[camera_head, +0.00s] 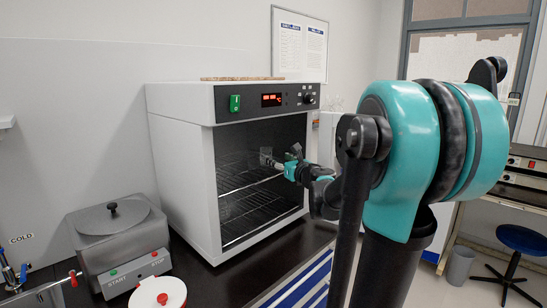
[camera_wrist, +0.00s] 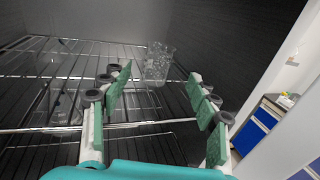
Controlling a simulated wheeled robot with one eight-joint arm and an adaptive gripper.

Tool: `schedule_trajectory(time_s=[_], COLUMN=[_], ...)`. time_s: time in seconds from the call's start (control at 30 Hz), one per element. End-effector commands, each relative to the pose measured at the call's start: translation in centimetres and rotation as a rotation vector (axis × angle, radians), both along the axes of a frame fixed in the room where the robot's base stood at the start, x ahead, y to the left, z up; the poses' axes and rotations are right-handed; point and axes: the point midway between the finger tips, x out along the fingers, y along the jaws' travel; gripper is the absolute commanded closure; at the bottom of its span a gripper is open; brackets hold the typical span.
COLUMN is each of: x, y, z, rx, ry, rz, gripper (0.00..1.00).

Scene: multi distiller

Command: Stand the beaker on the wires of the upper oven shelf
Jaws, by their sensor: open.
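The clear beaker (camera_wrist: 157,62) is upright in the wrist view, over the far right part of the upper oven shelf (camera_wrist: 60,128). Its base appears to rest on the wires, though the clear glass makes contact hard to see. My gripper (camera_wrist: 159,78) is open, with its green-padded fingers apart and the beaker just beyond the fingertips. In the head view my gripper (camera_head: 282,166) reaches through the oven's open front at upper shelf height. The beaker (camera_head: 265,155) shows faintly there, ahead of the fingers.
The white oven (camera_head: 185,170) stands on a dark bench; its side wall is close on the right in the wrist view. A lower wire shelf (camera_head: 250,212) lies below. A lidded grey bath (camera_head: 115,235) and a white-and-red container (camera_head: 158,292) stand to the left.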

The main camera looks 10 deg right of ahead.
Motion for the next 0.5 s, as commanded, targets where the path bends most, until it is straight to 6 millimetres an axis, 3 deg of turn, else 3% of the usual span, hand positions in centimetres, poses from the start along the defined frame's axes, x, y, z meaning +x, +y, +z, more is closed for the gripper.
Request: schedule_trajectory(time_s=[0.2,0.5], x=[-2.0,-2.4], y=[-0.7,-1.0], z=[0.0,0.1], rx=[0.000,0.034], ry=[0.000,0.002], rz=[-0.001,-0.016], gripper=[0.40,0.40])
